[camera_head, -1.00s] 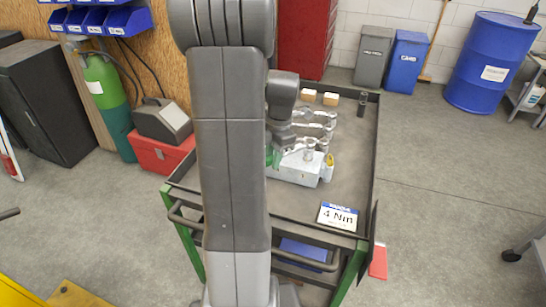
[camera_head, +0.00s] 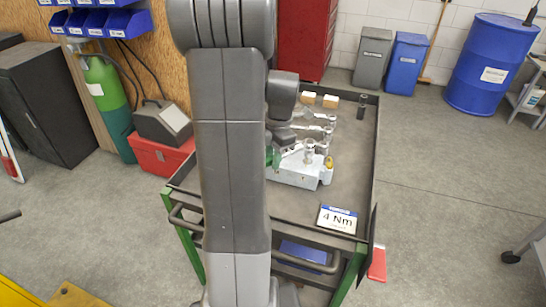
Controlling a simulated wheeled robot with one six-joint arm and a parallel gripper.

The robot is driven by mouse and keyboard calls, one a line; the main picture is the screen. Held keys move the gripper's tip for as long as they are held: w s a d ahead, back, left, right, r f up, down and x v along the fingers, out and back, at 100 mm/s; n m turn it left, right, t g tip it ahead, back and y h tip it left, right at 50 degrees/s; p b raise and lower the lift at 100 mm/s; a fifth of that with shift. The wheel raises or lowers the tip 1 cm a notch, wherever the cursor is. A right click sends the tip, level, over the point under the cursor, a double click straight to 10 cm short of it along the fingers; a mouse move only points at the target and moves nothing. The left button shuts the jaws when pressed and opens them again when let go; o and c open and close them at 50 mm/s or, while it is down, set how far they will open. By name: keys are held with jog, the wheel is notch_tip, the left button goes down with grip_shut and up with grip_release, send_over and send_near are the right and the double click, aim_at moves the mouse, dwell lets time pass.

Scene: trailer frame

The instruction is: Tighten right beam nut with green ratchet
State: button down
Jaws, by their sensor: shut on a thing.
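My gripper (camera_head: 275,150) is low over the cart's tray, mostly hidden behind my own arm. It is shut on a small green thing (camera_head: 272,158), probably the green ratchet, of which only a sliver shows. Just right of it is a light grey block (camera_head: 298,175) with silver tools (camera_head: 309,150) on or beside it. A yellow-handled tool (camera_head: 329,163) stands at the block's right end. The right beam nut cannot be made out.
The dark tray (camera_head: 350,180) has bare floor on its right. Two wooden blocks (camera_head: 308,98) and a dark cylinder (camera_head: 362,106) are at the back. A red toolbox (camera_head: 160,158) stands left of the cart.

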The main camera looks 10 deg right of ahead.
jog(key=shift+r, duration=0.1)
jog(key=shift+r+p, duration=1.5)
jog(key=shift+r, duration=0.5)
jog(key=c, duration=1.7)
grip_release()
jog(key=shift+c, duration=0.2)
grip_shut()
jog(key=shift+d+f, duration=0.1)
